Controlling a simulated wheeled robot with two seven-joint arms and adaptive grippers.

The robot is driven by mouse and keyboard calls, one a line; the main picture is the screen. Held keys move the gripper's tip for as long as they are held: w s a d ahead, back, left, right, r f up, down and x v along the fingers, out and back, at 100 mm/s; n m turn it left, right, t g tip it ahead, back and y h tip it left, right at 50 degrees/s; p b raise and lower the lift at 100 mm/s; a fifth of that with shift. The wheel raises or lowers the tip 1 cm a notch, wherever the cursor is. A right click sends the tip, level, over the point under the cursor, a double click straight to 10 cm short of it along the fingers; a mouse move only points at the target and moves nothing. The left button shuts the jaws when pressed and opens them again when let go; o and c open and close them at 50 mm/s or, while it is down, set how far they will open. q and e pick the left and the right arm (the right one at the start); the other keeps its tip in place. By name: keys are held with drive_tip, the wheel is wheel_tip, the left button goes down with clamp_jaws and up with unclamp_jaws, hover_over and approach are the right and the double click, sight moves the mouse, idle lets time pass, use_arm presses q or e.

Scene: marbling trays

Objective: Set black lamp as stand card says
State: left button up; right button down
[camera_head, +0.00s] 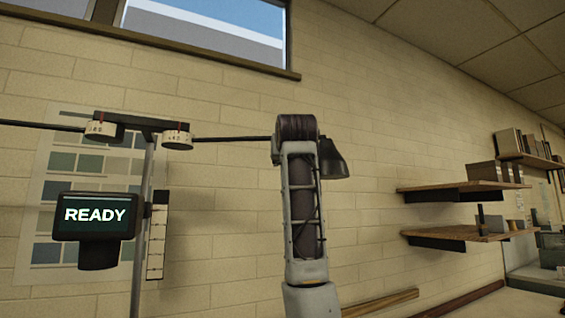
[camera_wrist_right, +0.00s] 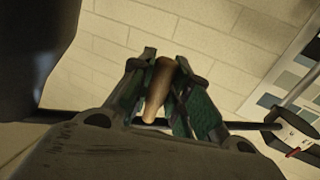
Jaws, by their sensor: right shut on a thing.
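A black lamp (camera_head: 335,160) hangs at the right end of a thin black rod (camera_head: 235,139), partly hidden behind my right arm. The rod runs from a stand's dark crossbar (camera_head: 130,122). Two white dials with red marks, a left one (camera_head: 101,130) and a right one (camera_head: 177,139), sit at the crossbar; their numbers are too small to read surely. A white strip with dark marks (camera_head: 157,240) hangs on the stand. In the right wrist view, my right gripper (camera_wrist_right: 160,92) is shut on a tan wooden handle (camera_wrist_right: 158,88). My left gripper is out of view.
A black display reading READY (camera_head: 95,215) is mounted at the stand's pole (camera_head: 139,255). A colour chart (camera_head: 60,165) is on the brick wall behind. Wooden shelves (camera_head: 465,233) stick out at the right. The wall between arm and shelves is clear.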

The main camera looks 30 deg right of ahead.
drive_tip(key=shift+s+a, duration=0.15)
drive_tip(key=shift+s, duration=0.05)
drive_tip(key=c, duration=1.3)
unclamp_jaws()
drive_tip(key=v, duration=1.2)
drive_tip(key=shift+a, duration=0.1)
drive_tip(key=shift+f, duration=0.1)
